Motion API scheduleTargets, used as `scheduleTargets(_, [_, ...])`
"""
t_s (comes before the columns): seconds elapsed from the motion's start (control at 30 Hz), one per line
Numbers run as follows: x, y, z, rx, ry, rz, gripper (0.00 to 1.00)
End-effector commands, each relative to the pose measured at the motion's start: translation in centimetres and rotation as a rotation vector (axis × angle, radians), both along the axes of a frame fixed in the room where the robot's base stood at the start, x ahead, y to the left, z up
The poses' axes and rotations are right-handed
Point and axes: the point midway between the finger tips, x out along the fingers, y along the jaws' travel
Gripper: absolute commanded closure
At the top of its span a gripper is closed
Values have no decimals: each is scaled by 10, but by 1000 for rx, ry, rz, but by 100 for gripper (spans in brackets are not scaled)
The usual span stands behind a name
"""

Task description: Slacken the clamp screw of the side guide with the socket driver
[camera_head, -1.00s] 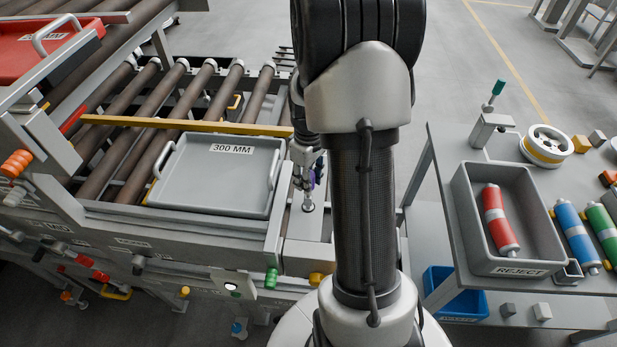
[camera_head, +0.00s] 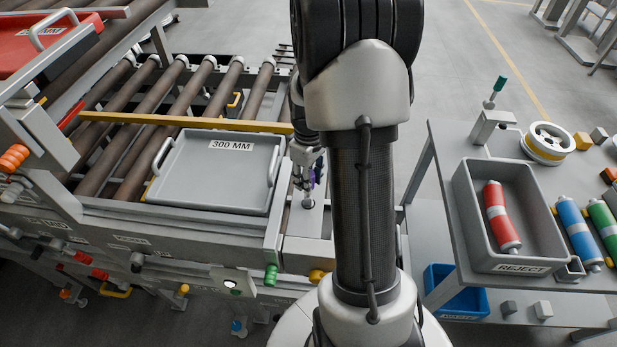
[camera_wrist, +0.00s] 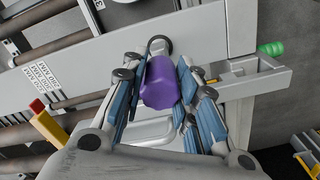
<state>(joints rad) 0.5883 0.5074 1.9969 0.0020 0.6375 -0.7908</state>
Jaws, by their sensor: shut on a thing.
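The socket driver has a purple handle (camera_wrist: 163,85), which my gripper (camera_wrist: 162,100) is shut on in the wrist view. In the head view my gripper (camera_head: 305,172) is partly hidden behind my arm, and only a little purple shows. A round grey metal end (camera_wrist: 159,44) shows just beyond the handle, over the pale plate. In the head view a small round metal piece (camera_head: 308,204) sits on the grey block right below my gripper; I cannot tell whether it is the clamp screw or the driver's socket. The yellow bar across the rollers (camera_head: 190,124) looks like the side guide.
A grey tray marked 300 MM (camera_head: 205,190) lies left of my gripper. A green knob (camera_head: 271,275) and an orange knob (camera_head: 317,276) are on the front edge. At right, a table holds a REJECT bin (camera_head: 470,225) with a red roller (camera_head: 501,218).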

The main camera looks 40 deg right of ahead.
Motion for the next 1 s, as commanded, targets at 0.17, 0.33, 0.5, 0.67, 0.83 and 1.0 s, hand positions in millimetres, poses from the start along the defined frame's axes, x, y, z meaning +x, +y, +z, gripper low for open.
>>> scheduleTargets(0.17, [0, 0, -4, 0, 0, 0, 100])
scheduleTargets(0.33, [0, 0, -4, 0, 0, 0, 63])
scheduleTargets(0.5, [0, 0, -4, 0, 0, 0, 51])
scheduleTargets(0.67, [0, 0, -4, 0, 0, 0, 49])
scheduleTargets(0.83, [0, 0, -3, 0, 0, 0, 49])
scheduleTargets(1.0, [1, -1, 12, -2, -4, 0, 49])
